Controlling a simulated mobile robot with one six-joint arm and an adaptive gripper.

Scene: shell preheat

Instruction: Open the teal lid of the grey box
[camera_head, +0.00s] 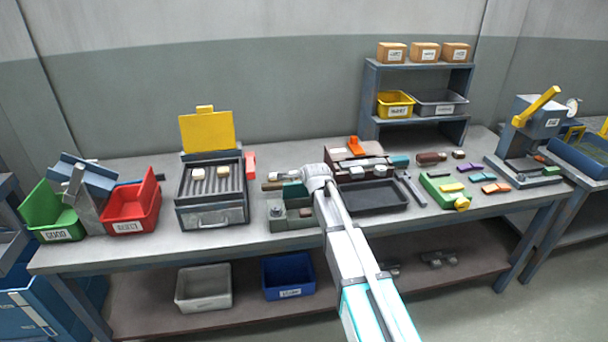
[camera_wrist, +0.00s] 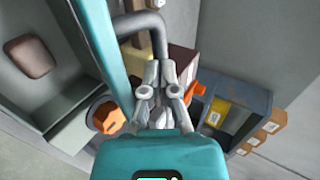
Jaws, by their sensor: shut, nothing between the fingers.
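The grey box (camera_head: 278,224) sits on the bench just left of my arm in the head view. Its interior shows in the wrist view at left (camera_wrist: 60,90), with a brown rounded piece (camera_wrist: 30,57) inside. The teal lid (camera_wrist: 97,45) appears as a narrow raised strip beside the opening, so the box looks open. A dark grey bent handle (camera_wrist: 158,35) is next to the lid. My gripper (camera_wrist: 160,80) is shut and empty, close to the handle's end; I cannot tell whether they touch. My wrist partly covers the box and lid in the head view.
A brown machine with an orange lever (camera_head: 355,146) and a dark tray (camera_head: 378,197) are right of my arm. A grill with a raised yellow lid (camera_head: 207,132) and a red bin (camera_head: 130,208) stand left. A shelf (camera_head: 418,67) stands behind. Little bench surface is free around the box.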

